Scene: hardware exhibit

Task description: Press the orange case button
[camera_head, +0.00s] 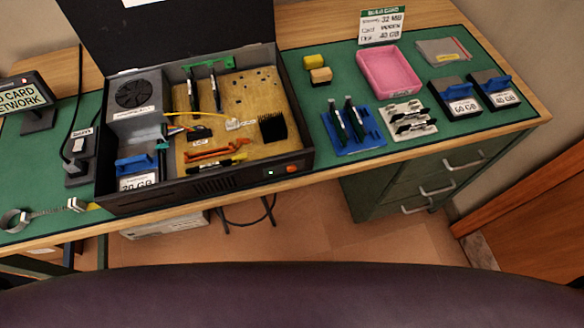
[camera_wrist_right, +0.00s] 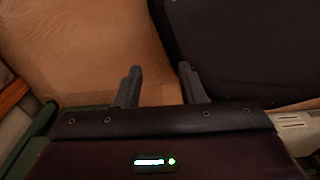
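An open black computer case (camera_head: 205,185) sits on the green mat in the head view. Its orange button (camera_head: 292,169) is on the front panel near the right end, with a small green light (camera_head: 270,173) to its left. Neither gripper shows in the head view. In the right wrist view my right gripper (camera_wrist_right: 158,85) has its two fingers apart with nothing between them. It is over the brown floor, and the button does not show in that view. My left gripper is out of view.
A pink tray (camera_head: 388,71), drives (camera_head: 455,100), a blue card holder (camera_head: 353,131) and a white card rack (camera_head: 408,120) stand right of the case. A wrist strap (camera_head: 40,214) lies at the left. Green drawers (camera_head: 430,180) are below the bench. Space before the case's front is clear.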

